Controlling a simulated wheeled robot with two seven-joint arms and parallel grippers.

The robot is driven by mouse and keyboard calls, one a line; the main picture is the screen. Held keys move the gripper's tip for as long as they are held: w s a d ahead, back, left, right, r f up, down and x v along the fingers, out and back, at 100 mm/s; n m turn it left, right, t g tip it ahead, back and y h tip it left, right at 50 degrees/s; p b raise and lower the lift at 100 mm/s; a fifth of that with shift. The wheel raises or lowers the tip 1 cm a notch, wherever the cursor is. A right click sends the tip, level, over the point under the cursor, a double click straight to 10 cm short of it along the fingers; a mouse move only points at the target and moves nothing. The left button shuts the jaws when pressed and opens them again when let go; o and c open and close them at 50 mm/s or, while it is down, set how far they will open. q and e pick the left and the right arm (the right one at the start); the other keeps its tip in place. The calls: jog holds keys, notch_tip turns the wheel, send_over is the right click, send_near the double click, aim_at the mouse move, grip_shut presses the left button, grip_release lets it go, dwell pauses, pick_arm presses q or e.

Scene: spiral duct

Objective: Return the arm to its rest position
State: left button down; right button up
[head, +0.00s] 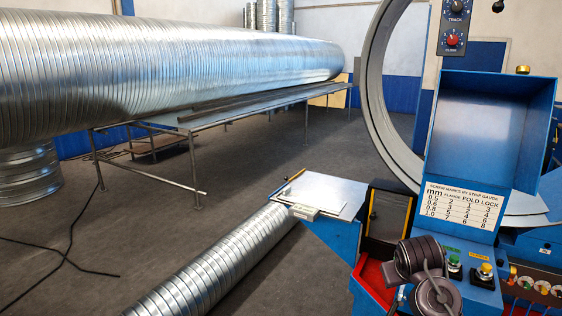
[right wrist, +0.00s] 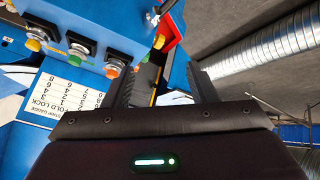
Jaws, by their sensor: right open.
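My right gripper (right wrist: 172,72) is open in the right wrist view, with its two dark fingers apart and nothing between them. In the head view my dark right arm (head: 425,272) stands at the lower right, in front of the blue control cabinet (head: 492,120). The gripper's fingertips cannot be made out clearly there. The cabinet panel, with its printed strip gauge table (head: 462,206), also shows upside down in the right wrist view, left of the fingers. My left gripper is not in view.
A green button (head: 454,262) and a yellow button (head: 486,268) sit close beside my right arm. A small metal-topped stand (head: 325,192) is to its left. A large spiral duct (head: 170,70) lies over a metal frame table (head: 240,110). Another duct (head: 215,265) lies low at front.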

jog(key=s+a+f+n+g+y, duration=0.1)
jog(key=s+a+f, duration=0.2)
jog(key=s+f, duration=0.3)
jog(key=s+a+f+g+y, duration=0.1)
jog(key=s+a+f, duration=0.25)
jog(key=s, duration=0.35)
jog(key=s+a+f+g+y, duration=0.1)
jog(key=s+f, duration=0.1)
jog(key=s, duration=0.7)
jog(key=s+a+f, duration=0.1)
jog(key=s+a, duration=0.1)
jog(key=s, duration=0.6)
notch_tip(320, 180, down, 37)
jog(key=s+g+b, duration=0.2)
jog(key=b, duration=0.6)
jog(key=s+d+f+b, duration=0.2)
jog(key=s+f+b, duration=0.1)
jog(key=s+f, duration=0.7)
jog(key=s+d+f+g+b, duration=0.1)
jog(key=s+f+b, duration=0.2)
jog(key=s+f, duration=0.7)
notch_tip(320, 180, down, 6)
jog(key=shift+d+f, duration=0.1)
jog(key=shift+d, duration=0.3)
